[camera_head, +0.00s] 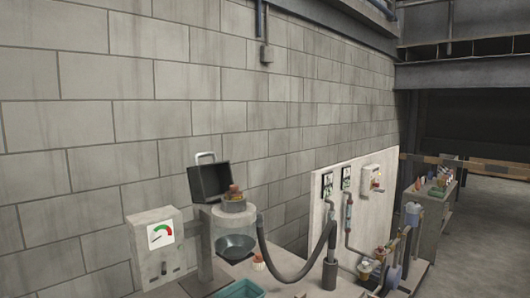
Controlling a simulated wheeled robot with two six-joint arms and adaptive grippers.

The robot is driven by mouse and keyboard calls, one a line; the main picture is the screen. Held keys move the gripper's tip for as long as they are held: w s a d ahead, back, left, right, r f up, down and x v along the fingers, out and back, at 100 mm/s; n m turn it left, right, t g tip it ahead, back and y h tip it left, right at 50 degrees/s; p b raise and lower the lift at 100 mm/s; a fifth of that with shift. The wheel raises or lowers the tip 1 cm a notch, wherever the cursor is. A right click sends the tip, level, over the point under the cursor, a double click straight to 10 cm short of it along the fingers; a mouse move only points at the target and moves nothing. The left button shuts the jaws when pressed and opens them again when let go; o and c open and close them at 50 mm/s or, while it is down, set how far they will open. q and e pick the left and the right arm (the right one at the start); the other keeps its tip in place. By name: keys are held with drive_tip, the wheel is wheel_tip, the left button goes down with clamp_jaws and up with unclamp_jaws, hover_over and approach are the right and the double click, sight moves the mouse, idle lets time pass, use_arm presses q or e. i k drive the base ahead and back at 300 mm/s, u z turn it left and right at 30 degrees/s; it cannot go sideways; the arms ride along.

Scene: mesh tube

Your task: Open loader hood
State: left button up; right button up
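What looks like the loader hood is a dark grey box-shaped cover (208,182) with a pale handle (205,157) on top. It stands tilted up at the back left of a round pale loader body (233,219), with its dark hollow side facing me. Brownish lumps (235,191) sit in a small round opening (232,207) on the loader's top, in front of the hood. The hood's hinge cannot be made out. Neither of my grippers shows in this view, and nothing is seen touching the hood.
A gauge box (156,247) stands left of the loader. A dark hose (289,276) loops right toward a white panel (335,190). Open floor (490,240) lies far right.

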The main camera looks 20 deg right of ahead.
sight(208, 183)
drive_tip(key=z, duration=0.7)
drive_tip(key=i, duration=0.6)
drive_tip(key=z, duration=0.5)
